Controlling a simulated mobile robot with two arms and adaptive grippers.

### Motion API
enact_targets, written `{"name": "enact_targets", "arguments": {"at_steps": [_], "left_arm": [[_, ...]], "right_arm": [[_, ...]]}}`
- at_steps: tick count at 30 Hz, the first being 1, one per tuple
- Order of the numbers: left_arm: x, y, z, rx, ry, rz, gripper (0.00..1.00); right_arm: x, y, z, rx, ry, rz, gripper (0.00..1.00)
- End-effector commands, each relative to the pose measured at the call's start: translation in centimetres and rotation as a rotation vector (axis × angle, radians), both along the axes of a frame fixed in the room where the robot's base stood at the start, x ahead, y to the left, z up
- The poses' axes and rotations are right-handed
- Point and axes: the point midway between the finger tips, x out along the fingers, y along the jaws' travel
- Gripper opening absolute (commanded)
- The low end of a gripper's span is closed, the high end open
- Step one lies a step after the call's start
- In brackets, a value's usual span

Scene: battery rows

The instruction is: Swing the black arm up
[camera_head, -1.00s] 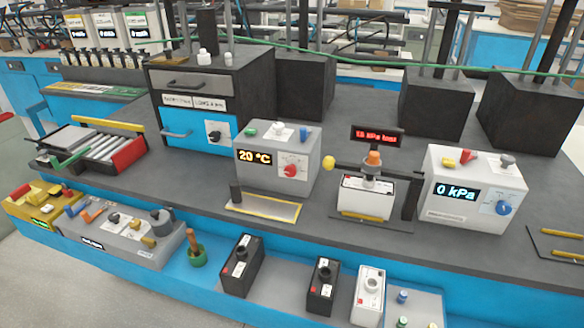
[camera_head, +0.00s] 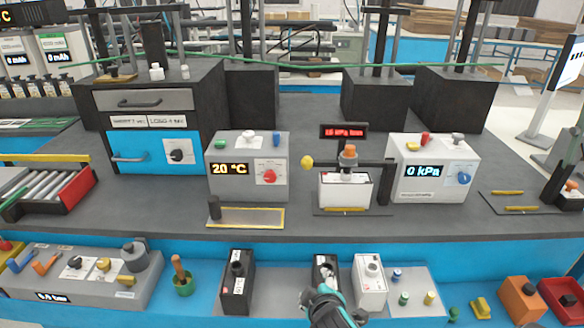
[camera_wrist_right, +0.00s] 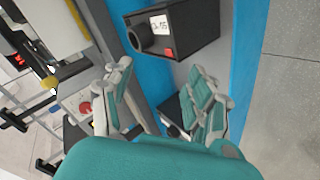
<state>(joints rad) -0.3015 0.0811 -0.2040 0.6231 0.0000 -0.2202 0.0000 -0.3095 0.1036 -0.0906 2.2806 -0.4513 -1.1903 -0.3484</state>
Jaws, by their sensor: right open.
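The black arm (camera_head: 330,163) lies level across a white box (camera_head: 345,189) on the grey bench, with a yellow ball (camera_head: 307,162) at its left end and a black post (camera_head: 385,185) at its right end. An orange-topped fitting (camera_head: 348,153) sits above the white box. My right gripper (camera_head: 325,292) is low in front of the bench, overlapping a black box, well below and apart from the arm. In the wrist view its teal fingers (camera_wrist_right: 160,85) are spread with nothing held. A yellow ball (camera_wrist_right: 50,82) shows at the left there. My left gripper is not in view.
A grey 20 °C unit (camera_head: 248,165) stands left of the arm and a 0 kPa unit (camera_head: 433,170) right of it. Black and white boxes (camera_head: 237,282) stand on the lower shelf. A red-lit display (camera_head: 344,131) stands behind the arm.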

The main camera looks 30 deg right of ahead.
Motion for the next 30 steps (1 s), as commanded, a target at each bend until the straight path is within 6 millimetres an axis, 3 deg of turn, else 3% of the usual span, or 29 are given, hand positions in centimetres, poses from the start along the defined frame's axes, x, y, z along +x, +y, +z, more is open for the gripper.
{"name": "enact_targets", "arguments": {"at_steps": [3, 9, 12, 15, 22, 30], "left_arm": [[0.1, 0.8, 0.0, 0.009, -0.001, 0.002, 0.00], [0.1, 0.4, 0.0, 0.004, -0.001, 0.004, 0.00], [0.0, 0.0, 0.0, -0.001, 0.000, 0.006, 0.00], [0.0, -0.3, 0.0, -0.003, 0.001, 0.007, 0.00], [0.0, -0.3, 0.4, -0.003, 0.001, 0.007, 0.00], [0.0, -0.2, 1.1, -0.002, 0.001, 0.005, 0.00]], "right_arm": [[3.1, -1.5, 3.0, -0.161, -0.081, 0.032, 0.58], [8.0, -3.5, 9.1, -0.503, -0.198, 0.089, 0.58], [10.1, -4.0, 12.3, -0.679, -0.240, 0.112, 0.58], [11.2, -4.2, 14.2, -0.790, -0.255, 0.125, 0.58], [13.4, -5.4, 14.8, -0.819, -0.258, 0.128, 0.58], [18.4, -8.5, 14.8, -0.816, -0.258, 0.126, 0.58]]}}
